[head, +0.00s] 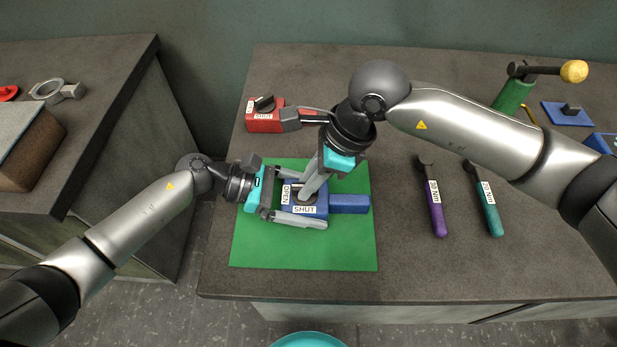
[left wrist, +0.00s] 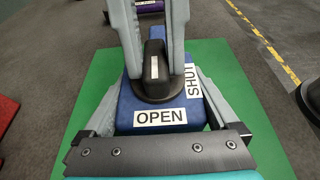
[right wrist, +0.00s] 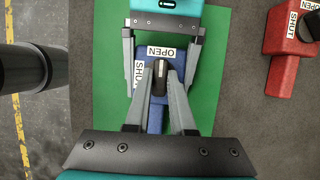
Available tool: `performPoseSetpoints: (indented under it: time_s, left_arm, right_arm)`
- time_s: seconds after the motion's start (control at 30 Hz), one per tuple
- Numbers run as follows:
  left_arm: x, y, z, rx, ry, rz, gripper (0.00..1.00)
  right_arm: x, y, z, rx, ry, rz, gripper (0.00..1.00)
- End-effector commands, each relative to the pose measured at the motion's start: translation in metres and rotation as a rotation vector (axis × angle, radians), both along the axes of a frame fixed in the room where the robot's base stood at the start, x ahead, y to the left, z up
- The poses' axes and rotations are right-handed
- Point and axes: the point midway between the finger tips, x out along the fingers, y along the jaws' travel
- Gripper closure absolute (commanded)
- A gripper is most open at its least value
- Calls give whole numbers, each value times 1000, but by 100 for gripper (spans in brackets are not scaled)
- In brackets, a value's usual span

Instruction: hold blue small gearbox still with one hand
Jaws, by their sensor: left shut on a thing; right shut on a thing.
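The blue small gearbox (head: 349,203) lies on a green mat (head: 262,252), its OPEN and SHUT labels facing up. It also shows in the left wrist view (left wrist: 130,103) and the right wrist view (right wrist: 155,118). My left gripper (head: 308,198) is shut on the gearbox body, one finger along each side. My right gripper (right wrist: 161,78) comes down from above and is shut on the black handle (left wrist: 153,66) on top of the gearbox. In the head view the right fingers partly hide that handle.
A red gearbox (head: 262,121) stands behind the mat. A purple (head: 436,213) and a teal torque wrench (head: 490,212) lie to the right. A green part with a yellow-knobbed lever (head: 513,95) stands at the back right. Bare bench lies in front of the wrenches.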

Motion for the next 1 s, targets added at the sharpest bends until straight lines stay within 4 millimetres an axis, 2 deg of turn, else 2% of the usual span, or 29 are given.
performPoseSetpoints:
  time_s: [0.5, 0.53, 0.7, 0.8, 1.0]
  left_arm:
    - [1, 0, 1, -2, -1, 3, 100]
    - [1, 0, 1, -2, 0, 3, 100]
    - [1, 0, 1, -2, -1, 3, 100]
    - [1, 0, 1, -2, -1, 3, 100]
    - [1, 0, 1, -2, -2, 1, 100]
  right_arm:
    - [1, -1, 1, 0, -1, -23, 100]
    - [1, -1, 1, 0, -1, -23, 75]
    - [1, -1, 0, 0, -1, -22, 56]
    - [0, 0, 0, 0, 0, -21, 48]
    - [0, 0, 0, 0, -1, -20, 48]
